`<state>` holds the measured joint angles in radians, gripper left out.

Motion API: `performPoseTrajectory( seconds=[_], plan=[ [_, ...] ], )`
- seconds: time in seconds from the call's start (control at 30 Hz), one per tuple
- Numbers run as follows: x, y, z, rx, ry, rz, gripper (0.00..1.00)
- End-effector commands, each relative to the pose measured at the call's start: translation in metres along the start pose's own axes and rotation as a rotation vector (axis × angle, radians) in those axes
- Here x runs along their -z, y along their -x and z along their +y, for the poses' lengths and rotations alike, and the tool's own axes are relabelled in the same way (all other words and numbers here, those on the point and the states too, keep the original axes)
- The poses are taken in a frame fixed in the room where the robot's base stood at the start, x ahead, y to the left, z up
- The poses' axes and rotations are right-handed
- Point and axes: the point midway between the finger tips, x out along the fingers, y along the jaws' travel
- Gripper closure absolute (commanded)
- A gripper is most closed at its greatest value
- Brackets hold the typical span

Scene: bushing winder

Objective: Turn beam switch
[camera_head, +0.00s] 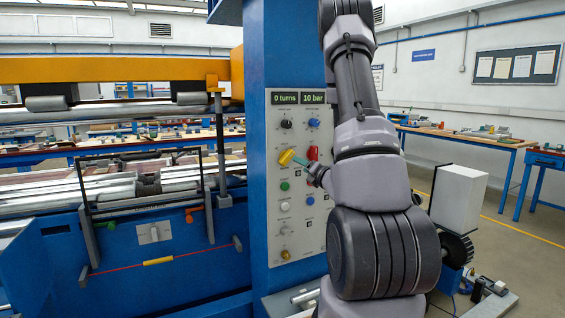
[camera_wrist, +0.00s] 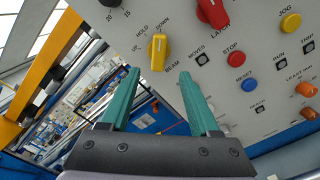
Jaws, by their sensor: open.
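The beam switch is a yellow knob (camera_wrist: 158,52) on the grey control panel, with UP, HOLD and DOWN lettered around it and BEAM beside it. Its long grip stands nearly upright in the wrist view, its top end towards the side between HOLD and DOWN; I cannot tell the exact setting. In the head view the yellow knob (camera_head: 286,157) leans to the right. My gripper (camera_wrist: 160,75) is open, with its two teal fingers on either side of the space just below the knob in the wrist view. In the head view my gripper (camera_head: 298,160) is right beside the knob, and contact cannot be told.
A red knob (camera_wrist: 213,12), a red STOP button (camera_wrist: 237,59) and a blue RESET button (camera_wrist: 249,84) are close by on the panel. The blue column (camera_head: 257,60) carries the panel. The winder's yellow beam (camera_head: 120,70) lies to the left. My arm hides the panel's right part.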

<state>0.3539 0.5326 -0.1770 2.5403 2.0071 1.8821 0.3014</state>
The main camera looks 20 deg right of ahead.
Motion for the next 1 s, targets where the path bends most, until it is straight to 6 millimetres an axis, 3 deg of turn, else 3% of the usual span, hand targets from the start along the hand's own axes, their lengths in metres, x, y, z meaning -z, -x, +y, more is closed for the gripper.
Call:
performPoseTrajectory(
  seconds=[0.53,0.7,0.97,1.0],
  plan=[
    [0.001,-0.091,0.003,-0.007,0.003,0.003,0.38],
    [0.001,-0.102,0.003,-0.006,0.002,0.003,0.38],
    [0.001,-0.104,0.003,-0.005,0.002,0.003,0.38],
    [0.001,-0.104,0.003,-0.005,0.002,0.003,0.41]
  ],
)
